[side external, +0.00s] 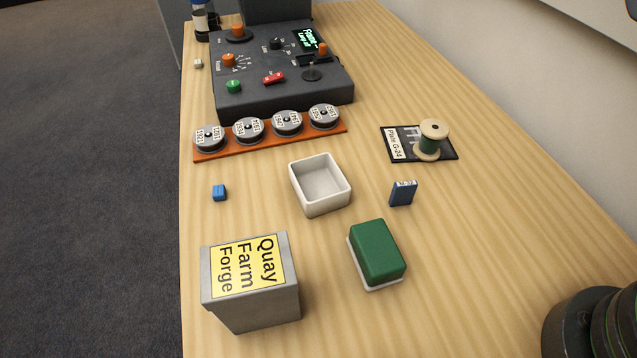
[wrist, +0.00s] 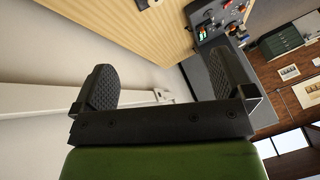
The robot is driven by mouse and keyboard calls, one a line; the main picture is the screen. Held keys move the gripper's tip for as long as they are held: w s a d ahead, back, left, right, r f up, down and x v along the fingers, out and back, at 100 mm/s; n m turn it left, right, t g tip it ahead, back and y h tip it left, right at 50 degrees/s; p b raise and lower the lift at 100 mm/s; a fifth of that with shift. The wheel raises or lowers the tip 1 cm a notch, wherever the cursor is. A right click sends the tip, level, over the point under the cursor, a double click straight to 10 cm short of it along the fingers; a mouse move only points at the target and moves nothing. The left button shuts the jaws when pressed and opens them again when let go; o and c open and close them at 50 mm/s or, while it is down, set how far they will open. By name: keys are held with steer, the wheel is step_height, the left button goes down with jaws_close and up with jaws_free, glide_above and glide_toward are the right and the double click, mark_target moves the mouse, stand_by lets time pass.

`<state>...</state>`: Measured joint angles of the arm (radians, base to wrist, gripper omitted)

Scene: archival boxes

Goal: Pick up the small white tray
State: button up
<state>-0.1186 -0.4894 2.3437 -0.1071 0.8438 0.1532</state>
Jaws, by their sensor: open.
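The small white tray (side external: 321,197) is a square, open-topped box. It stands upright and looks empty near the middle of the wooden table in the side view. My gripper (wrist: 165,88) shows in the wrist view with its two dark pads wide apart and nothing between them. It points away from the tray, toward the wall and the far end of the room. The tray cannot be made out in the wrist view.
Around the tray are a blue cube (side external: 219,193), a small blue box (side external: 403,193), a green-topped box (side external: 377,253) and a grey labelled box (side external: 252,290). Behind it lie an orange rack (side external: 226,150) of round tins, a dark control panel (side external: 283,95) and a spool (side external: 432,140) on a card.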

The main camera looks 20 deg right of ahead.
steer(key=w+a+f+n+g, duration=0.1)
steer(key=w+a+f, duration=0.3)
steer(key=w, duration=0.5)
steer(key=n+g+h, duration=0.1)
steer(key=n, duration=0.3)
glide_above(316, 186)
steer(key=s, duration=0.3)
steer(key=f, duration=2.1)
steer(key=shift+s+d+f, duration=0.15)
steer(key=shift+d+f, duration=0.15)
steer(key=shift+f, duration=0.05)
steer(key=shift+x, duration=2.95)
steer(key=shift+c, duration=0.2)
steer(key=shift+r, duration=0.1)
steer(key=c, duration=0.8)
